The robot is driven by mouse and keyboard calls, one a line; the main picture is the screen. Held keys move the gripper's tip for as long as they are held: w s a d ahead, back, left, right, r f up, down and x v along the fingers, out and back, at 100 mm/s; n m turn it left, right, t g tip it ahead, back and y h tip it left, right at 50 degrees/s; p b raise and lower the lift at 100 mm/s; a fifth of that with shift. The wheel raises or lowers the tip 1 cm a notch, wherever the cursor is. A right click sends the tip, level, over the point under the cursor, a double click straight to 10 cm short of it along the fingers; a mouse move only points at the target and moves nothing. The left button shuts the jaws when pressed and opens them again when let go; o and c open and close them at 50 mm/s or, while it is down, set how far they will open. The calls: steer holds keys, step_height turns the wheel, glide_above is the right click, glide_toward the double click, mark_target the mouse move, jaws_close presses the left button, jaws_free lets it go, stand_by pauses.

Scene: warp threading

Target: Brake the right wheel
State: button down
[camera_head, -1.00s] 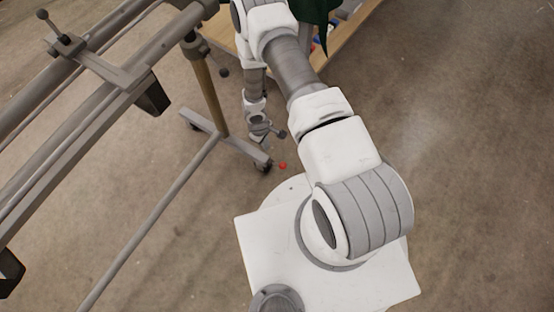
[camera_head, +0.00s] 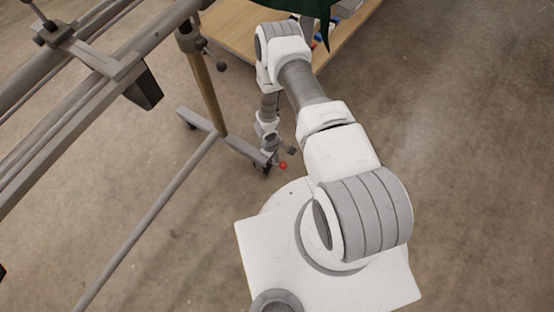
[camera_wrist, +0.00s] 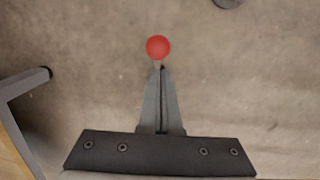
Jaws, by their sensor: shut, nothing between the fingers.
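A small red ball-shaped knob (camera_head: 283,165) shows low by the floor at the right end of the loom's grey foot (camera_head: 238,146) in the head view. A dark caster wheel (camera_head: 262,168) sits under that end, partly hidden by my arm. In the wrist view the red knob (camera_wrist: 158,47) lies just beyond my fingertips. My gripper (camera_wrist: 159,70) is shut and empty, its fingers pointing at the knob. I cannot tell whether the tips touch it. In the head view the gripper end hangs next to the wheel, and its fingers are hard to make out.
The loom's grey beams (camera_head: 75,105) fill the upper left, with a long low bar (camera_head: 150,225) running to the lower left. A wooden surface (camera_head: 228,38) with dark green cloth (camera_head: 290,5) is at the top. The floor (camera_head: 470,150) on the right is clear.

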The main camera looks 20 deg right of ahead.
steer(key=shift+s+d+f, duration=0.25)
steer(key=shift+d+f, duration=0.05)
steer(key=shift+d, duration=0.05)
